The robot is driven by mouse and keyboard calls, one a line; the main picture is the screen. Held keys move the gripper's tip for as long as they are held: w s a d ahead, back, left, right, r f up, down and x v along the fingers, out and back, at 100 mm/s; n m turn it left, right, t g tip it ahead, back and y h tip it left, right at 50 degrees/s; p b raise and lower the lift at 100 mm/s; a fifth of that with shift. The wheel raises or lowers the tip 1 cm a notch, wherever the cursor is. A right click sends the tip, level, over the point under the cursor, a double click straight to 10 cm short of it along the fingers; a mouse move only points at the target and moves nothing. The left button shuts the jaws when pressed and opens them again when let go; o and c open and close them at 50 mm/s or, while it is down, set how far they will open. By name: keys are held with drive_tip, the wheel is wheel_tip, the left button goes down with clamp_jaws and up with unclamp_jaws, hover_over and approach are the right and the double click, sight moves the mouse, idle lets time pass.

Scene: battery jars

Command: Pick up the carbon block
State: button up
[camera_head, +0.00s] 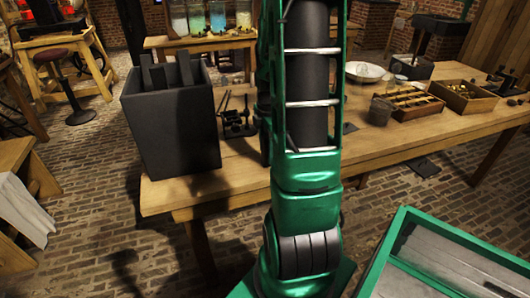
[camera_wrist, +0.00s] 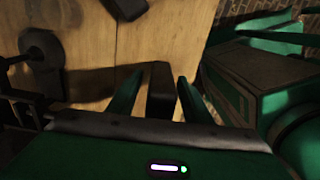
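My gripper (camera_wrist: 161,78) shows in the wrist view with its two green fingers either side of a dark upright-looking block (camera_wrist: 161,92), which looks like a carbon block. Whether the fingers touch it is unclear in the dim light. The wooden table top (camera_wrist: 88,35) lies beneath. In the head view my green arm hides the gripper and whatever is between its fingers. Several dark slabs (camera_head: 184,70) stick up from an open black box (camera_head: 172,125) at the table's left end. Another dark piece (camera_wrist: 126,8) lies at the top of the wrist view.
The workbench (camera_head: 400,138) carries a black stand (camera_head: 236,118), a grey cup (camera_head: 380,111), a compartment tray (camera_head: 411,108), a wooden box (camera_head: 462,98) and a white bowl (camera_head: 365,71). Glass jars (camera_head: 217,18) stand on a table behind. A dark round-headed fixture (camera_wrist: 40,48) is left of my gripper.

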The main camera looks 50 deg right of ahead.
clamp_jaws()
drive_tip(key=shift+r, duration=0.1)
